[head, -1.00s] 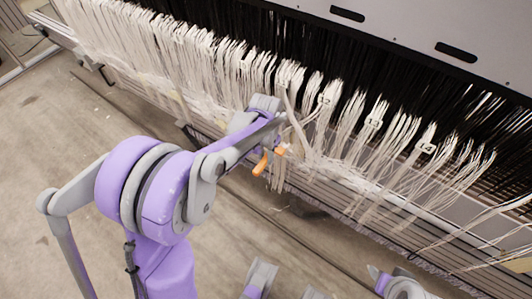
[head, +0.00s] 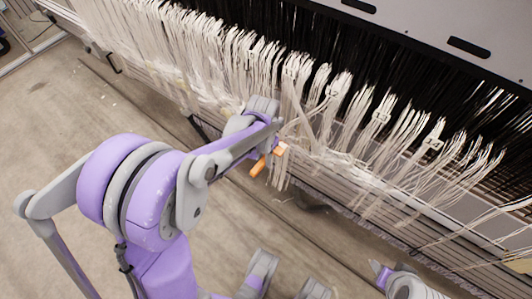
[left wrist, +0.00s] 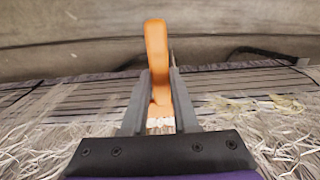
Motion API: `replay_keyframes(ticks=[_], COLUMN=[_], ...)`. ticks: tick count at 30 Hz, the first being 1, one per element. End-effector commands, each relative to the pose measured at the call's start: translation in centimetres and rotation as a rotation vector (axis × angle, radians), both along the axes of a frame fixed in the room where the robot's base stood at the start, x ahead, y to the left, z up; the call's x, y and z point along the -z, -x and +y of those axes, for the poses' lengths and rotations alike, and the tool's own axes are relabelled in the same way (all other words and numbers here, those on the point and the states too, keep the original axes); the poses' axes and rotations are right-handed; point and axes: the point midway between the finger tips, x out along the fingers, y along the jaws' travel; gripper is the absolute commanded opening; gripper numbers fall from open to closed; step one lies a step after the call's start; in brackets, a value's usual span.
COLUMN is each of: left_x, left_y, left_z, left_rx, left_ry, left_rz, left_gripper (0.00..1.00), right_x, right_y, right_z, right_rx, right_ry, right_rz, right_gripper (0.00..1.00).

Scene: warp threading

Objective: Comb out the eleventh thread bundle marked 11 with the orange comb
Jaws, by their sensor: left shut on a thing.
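My left gripper (head: 274,138) is shut on the orange comb (head: 259,165) at the lower front of the hanging thread bundles. In the left wrist view the comb (left wrist: 156,50) stands between both fingers, its handle pointing away toward the floor. Its pale toothed end (left wrist: 160,124) is near the fingers' base. Pale thread bundles (head: 345,125) hang from the loom, with small white tags (head: 381,117) on several. The tag numbers are too small to read, so I cannot tell which is 11. Some strands hang beside the comb; contact is unclear.
Dark threads (head: 420,90) fill the loom behind the bundles, below a grey panel (head: 430,25) with slots. A slatted ledge (head: 345,205) runs diagonally beneath the threads. Bare floor (head: 60,120) lies open in front of the loom.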

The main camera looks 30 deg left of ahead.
Motion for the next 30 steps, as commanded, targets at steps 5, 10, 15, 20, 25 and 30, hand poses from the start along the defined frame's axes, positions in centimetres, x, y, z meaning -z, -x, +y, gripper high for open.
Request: replay_keyframes(ticks=[5, 10, 15, 20, 25, 30], left_x=[0.0, -0.1, -0.1, -0.1, 0.0, 0.0], left_y=[0.4, 2.0, 3.7, 5.2, 6.0, 6.0], left_z=[0.0, 0.2, 0.3, 0.4, 0.5, 0.5], left_rx=[0.000, 0.000, 0.000, -0.001, 0.000, 0.001], left_ry=[0.000, 0.000, 0.000, 0.000, 0.000, 0.000], left_rz=[0.000, 0.000, 0.000, 0.000, 0.000, 0.000], left_gripper=[0.00, 0.00, 0.00, 0.00, 0.00, 0.00], right_x=[0.0, -0.2, -0.4, -0.6, -0.6, -0.6], right_y=[0.0, 0.0, 0.0, 0.0, 0.0, 0.0], right_z=[0.0, 0.0, 0.0, 0.0, 0.0, 0.0], right_rx=[0.000, 0.000, 0.000, 0.000, 0.000, 0.000], right_ry=[0.000, 0.000, 0.000, 0.000, 0.000, 0.000], right_rz=[0.000, -0.001, -0.001, -0.002, -0.002, -0.002], right_gripper=[0.50, 0.50, 0.50, 0.50, 0.50, 0.50])
